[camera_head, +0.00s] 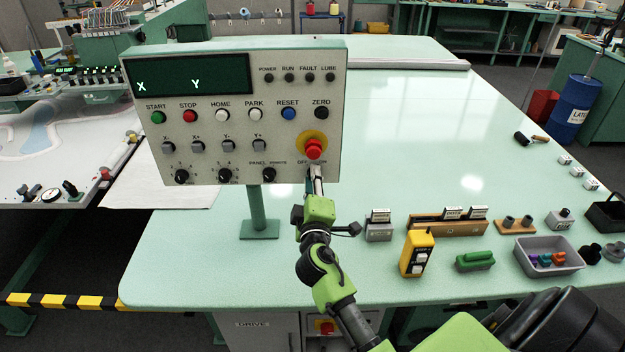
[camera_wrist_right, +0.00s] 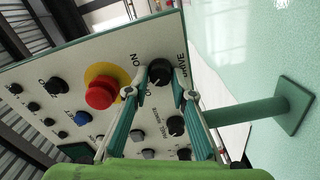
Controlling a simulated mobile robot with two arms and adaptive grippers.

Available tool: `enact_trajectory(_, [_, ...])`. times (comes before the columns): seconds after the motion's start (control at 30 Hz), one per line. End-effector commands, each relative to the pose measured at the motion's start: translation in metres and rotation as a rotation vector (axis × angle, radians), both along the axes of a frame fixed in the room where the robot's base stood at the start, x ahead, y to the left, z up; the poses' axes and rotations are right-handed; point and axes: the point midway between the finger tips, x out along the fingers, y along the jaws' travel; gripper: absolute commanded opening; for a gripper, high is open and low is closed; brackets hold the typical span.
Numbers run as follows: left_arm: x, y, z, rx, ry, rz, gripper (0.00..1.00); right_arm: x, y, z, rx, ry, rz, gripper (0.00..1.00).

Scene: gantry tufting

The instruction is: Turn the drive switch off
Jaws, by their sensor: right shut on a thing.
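The control panel (camera_head: 235,110) stands on a green post above the table, its display reading X and Y. The drive switch, a black round knob (camera_wrist_right: 160,72), sits beside the red emergency stop button (camera_wrist_right: 101,93), with DRIVE and ON lettering around it. My right gripper (camera_wrist_right: 160,88) has its two fingers closed on the knob's sides. In the head view my right gripper (camera_head: 316,176) reaches up to the panel's lower right corner and hides the knob. The knob's pointer direction is not clear. My left gripper is not in view.
The red stop button on a yellow ring (camera_head: 314,148) is just above my gripper. Label blocks, a yellow pendant (camera_head: 417,254), a green handled block (camera_head: 475,261) and a grey tray (camera_head: 548,268) lie on the right.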

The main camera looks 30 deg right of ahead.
Motion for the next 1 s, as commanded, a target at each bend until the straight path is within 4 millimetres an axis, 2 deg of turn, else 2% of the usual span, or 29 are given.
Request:
enact_trajectory(0.2, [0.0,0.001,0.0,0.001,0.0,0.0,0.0,0.0,-0.003,0.004,-0.006,-0.005,-0.004,0.02])
enact_trajectory(0.23, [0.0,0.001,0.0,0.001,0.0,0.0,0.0,0.0,-0.003,0.004,-0.006,-0.005,-0.004,0.28])
enact_trajectory(0.3, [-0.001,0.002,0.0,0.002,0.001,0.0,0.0,0.0,-0.002,0.003,-0.006,-0.004,-0.004,0.4])
enact_trajectory(0.6, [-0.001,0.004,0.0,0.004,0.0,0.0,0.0,0.0,-0.001,0.001,-0.002,-0.002,-0.002,0.4])
enact_trajectory(0.73, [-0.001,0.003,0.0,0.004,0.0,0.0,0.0,-0.007,0.004,0.0,0.0,-0.001,0.0,0.4])
enact_trajectory(0.87, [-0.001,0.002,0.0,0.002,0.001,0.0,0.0,-0.025,0.015,-0.001,0.002,0.001,-0.001,0.4])
enact_trajectory(1.0, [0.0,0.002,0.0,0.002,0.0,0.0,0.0,-0.052,0.031,0.0,0.001,0.001,-0.003,0.4])
